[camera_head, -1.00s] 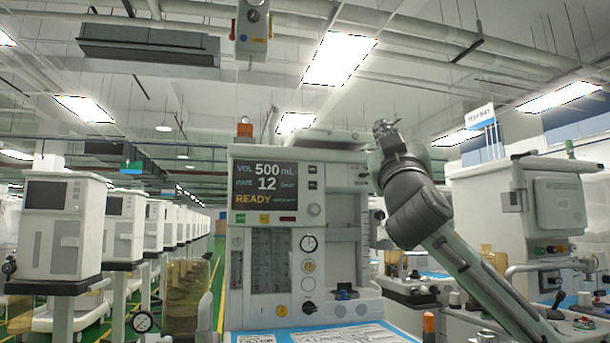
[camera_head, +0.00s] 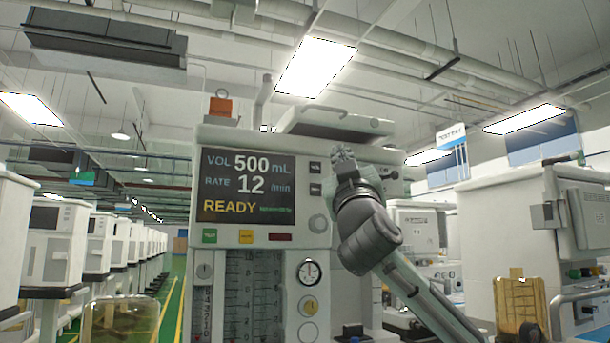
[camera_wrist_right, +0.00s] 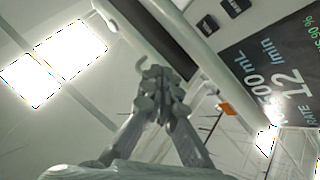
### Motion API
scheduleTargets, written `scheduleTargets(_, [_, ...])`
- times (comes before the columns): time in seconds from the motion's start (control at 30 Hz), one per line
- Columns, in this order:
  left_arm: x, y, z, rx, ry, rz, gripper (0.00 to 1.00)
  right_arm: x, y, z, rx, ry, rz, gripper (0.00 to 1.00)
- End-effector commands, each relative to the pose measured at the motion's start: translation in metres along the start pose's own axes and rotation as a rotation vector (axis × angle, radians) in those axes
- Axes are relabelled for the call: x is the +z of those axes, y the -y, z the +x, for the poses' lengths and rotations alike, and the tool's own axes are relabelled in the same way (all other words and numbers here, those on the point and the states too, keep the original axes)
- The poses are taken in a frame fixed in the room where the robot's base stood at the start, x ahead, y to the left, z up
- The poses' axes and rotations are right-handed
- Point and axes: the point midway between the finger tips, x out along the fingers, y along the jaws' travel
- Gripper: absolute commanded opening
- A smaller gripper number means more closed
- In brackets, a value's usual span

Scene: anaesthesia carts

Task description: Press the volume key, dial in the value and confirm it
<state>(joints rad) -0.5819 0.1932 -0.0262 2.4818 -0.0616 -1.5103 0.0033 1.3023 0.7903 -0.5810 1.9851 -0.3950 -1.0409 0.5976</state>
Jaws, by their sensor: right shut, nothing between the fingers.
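The anaesthesia machine's screen (camera_head: 246,184) reads VOL 500 mL, RATE 12 /min and READY. Two small dark keys, an upper one (camera_head: 315,167) and a lower one (camera_head: 315,189), sit right of the screen; both also show in the right wrist view, one of them here (camera_wrist_right: 207,25). A round pale knob (camera_head: 318,223) is below them. Green (camera_head: 209,236), yellow (camera_head: 246,237) and red (camera_head: 281,237) buttons line up under the screen. My right gripper (camera_head: 343,153) is shut and empty, pointing up, just right of the keys in the picture; I see no contact. My left gripper is out of view.
An orange box (camera_head: 220,107) and a pale, flat-topped unit (camera_head: 335,125) are on top of the machine. Gauges (camera_head: 309,272) and flow tubes are lower on its front. Another cart (camera_head: 530,250) stands at the right. A green aisle runs at the left.

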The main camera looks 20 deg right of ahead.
Motion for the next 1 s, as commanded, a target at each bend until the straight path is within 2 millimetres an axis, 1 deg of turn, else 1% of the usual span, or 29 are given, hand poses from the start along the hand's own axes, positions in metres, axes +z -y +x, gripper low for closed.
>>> scheduleTargets(0.47, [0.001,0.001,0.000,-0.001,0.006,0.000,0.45,0.001,0.001,0.002,0.000,0.000,0.000,0.00])
scheduleTargets(0.57, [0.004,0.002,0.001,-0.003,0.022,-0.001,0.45,0.004,0.004,0.007,0.001,0.000,-0.001,0.00])
scheduleTargets(0.77, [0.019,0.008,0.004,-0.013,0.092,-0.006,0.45,0.017,0.017,0.026,0.001,0.002,-0.002,0.00])
scheduleTargets(0.8, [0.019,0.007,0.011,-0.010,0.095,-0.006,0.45,0.019,0.020,0.031,0.002,0.002,-0.001,0.00])
scheduleTargets(0.9, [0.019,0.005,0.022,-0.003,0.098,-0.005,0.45,0.026,0.027,0.041,0.002,0.001,-0.001,0.00])
scheduleTargets(1.0, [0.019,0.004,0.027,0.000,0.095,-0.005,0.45,0.035,0.034,0.047,0.001,0.001,0.001,0.00])
